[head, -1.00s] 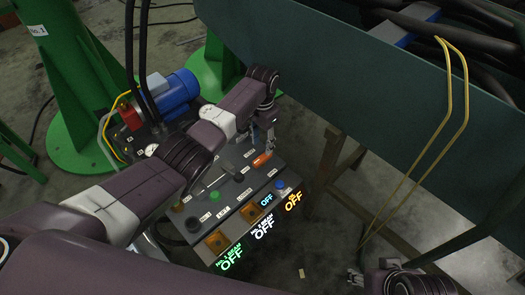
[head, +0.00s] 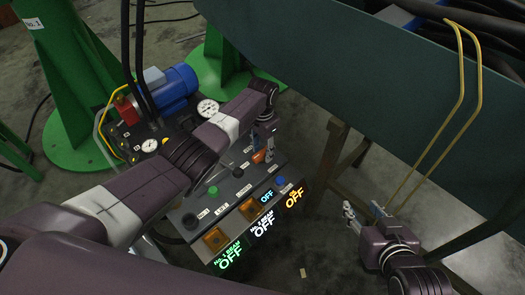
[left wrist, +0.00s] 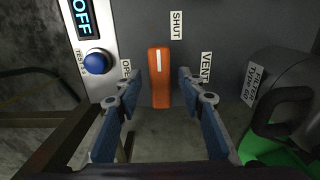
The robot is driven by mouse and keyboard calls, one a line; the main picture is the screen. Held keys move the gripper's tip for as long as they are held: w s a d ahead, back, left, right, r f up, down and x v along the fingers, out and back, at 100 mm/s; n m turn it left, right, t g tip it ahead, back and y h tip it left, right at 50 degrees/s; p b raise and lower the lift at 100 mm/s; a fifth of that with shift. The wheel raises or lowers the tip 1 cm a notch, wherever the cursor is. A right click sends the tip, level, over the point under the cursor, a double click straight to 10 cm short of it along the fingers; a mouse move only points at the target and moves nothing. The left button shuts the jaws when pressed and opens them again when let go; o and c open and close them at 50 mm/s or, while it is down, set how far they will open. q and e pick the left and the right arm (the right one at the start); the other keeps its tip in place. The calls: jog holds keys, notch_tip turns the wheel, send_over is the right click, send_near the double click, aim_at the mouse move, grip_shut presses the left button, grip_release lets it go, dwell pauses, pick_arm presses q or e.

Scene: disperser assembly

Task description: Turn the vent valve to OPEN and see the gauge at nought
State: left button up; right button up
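The vent valve has an orange handle (left wrist: 159,77) with a white line. In the left wrist view it lies along the picture's vertical, its line towards the SHUT label (left wrist: 176,24). The OPEN label (left wrist: 126,75) is on its left, the VENT label (left wrist: 206,68) on its right. My left gripper (left wrist: 160,90) is open, one finger each side of the handle with gaps. In the head view the handle (head: 259,156) is partly behind the left gripper (head: 264,138). My right gripper (head: 364,212) appears open and empty.
The control panel (head: 225,207) has buttons and lit OFF displays; a blue TEST button (left wrist: 97,61) sits near the left finger. A blue motor (head: 181,83) stands behind. A large green trough (head: 310,75) and yellow wire loop (head: 455,105) are at right.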

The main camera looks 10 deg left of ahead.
jog(key=shift+w, duration=0.1)
pick_arm(q)
jog(key=shift+c, duration=0.4)
grip_shut()
